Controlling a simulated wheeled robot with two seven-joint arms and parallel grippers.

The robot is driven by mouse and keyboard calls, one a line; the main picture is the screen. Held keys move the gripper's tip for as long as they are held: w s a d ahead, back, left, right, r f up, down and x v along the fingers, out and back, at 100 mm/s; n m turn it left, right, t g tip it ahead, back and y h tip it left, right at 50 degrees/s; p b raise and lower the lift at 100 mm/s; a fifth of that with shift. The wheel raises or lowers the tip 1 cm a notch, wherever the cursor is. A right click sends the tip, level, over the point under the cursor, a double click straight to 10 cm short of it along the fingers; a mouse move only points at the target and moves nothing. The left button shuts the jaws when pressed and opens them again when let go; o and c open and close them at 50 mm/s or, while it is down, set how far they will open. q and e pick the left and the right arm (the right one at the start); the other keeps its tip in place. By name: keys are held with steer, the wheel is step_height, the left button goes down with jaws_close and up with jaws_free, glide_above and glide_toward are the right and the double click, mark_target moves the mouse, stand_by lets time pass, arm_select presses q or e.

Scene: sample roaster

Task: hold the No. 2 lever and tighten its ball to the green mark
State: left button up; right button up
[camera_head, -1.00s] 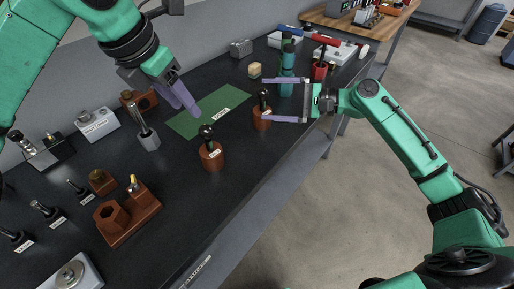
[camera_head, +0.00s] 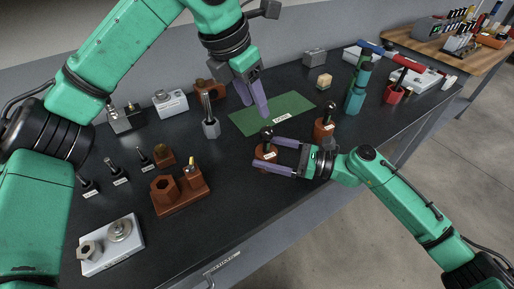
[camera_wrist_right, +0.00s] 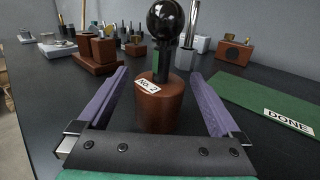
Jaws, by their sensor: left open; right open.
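The No. 2 lever is a brown cylinder (camera_head: 264,153) with a dark stem and a black ball (camera_head: 266,133) on top. It stands upright on the dark bench. My left gripper (camera_head: 256,98) is open above the bench, beyond the lever.
A green mat (camera_head: 290,108) labelled "DONE" lies behind the lever. A similar brown-based lever (camera_head: 325,127) stands to the right. The front bench strip is fairly clear.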

mark_target(263, 149)
steer(key=x, duration=0.3)
steer(key=shift+w+a, duration=0.1)
steer(key=shift+a, duration=0.15)
jaws_close()
jaws_free()
steer(key=shift+r, duration=0.1)
steer(key=shift+r+p, duration=0.2)
steer(key=shift+p, duration=0.3)
jaws_close()
